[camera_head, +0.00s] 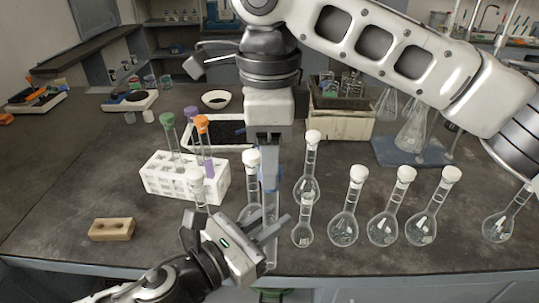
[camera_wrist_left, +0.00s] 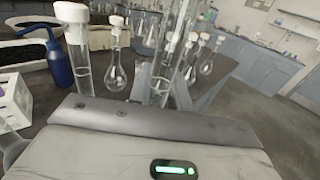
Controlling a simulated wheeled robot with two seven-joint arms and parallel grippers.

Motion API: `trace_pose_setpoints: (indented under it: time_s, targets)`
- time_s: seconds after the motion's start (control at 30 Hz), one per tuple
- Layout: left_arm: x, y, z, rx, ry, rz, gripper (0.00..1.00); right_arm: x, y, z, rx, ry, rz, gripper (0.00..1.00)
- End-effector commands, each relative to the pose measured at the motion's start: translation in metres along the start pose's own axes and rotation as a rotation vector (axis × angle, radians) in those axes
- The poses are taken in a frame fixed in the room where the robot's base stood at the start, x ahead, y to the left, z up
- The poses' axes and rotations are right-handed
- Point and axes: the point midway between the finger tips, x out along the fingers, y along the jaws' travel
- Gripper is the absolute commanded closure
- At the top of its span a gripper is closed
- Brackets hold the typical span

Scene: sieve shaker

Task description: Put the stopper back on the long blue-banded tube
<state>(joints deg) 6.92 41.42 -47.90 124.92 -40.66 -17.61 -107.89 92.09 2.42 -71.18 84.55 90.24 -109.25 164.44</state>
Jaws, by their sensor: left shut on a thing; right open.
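The long blue-banded tube (camera_head: 270,182) stands upright in the middle of the head view, its blue band just below my right gripper. My left gripper (camera_head: 272,228) is shut on the tube's lower part near the bench's front edge. In the left wrist view a clear upright tube (camera_wrist_left: 184,42) rises from between the fingers, its top out of frame. My right gripper (camera_head: 269,148) points down at the tube's upper end and is open; it hides the tube's mouth. I cannot tell where the blue tube's stopper is.
A white rack (camera_head: 185,182) holds tubes with green, orange and purple colours. Several white-stoppered flasks (camera_head: 345,228) stand to the right, close to both grippers. A wooden block (camera_head: 112,229) lies at front left. A blue mat (camera_head: 400,152) lies behind the flasks.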

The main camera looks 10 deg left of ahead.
Motion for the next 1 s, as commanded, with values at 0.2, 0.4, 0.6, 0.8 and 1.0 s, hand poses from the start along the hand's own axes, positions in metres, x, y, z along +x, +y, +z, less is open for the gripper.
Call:
trace_pose_setpoints:
  time_s: [0.2,0.4,0.6,0.8,1.0]
  targets:
    - [0.0,0.0,0.001,0.0,-0.001,0.0,1.0,-0.03,0.0,0.001,-0.001,-0.001,-0.001,0.48]
    - [0.0,0.0,0.001,0.0,-0.001,0.0,1.0,-0.036,0.0,0.0,-0.002,0.0,0.001,0.48]
    - [0.0,0.0,0.001,0.0,-0.001,0.0,1.0,-0.036,-0.002,0.001,-0.008,-0.007,-0.009,0.52]
    - [0.0,0.0,0.001,0.0,-0.001,0.0,1.0,-0.042,-0.037,0.024,-0.132,-0.109,-0.21,0.52]
    - [0.0,0.0,0.001,0.0,-0.001,0.0,1.0,-0.087,-0.109,0.063,-0.478,-0.189,-0.708,0.52]
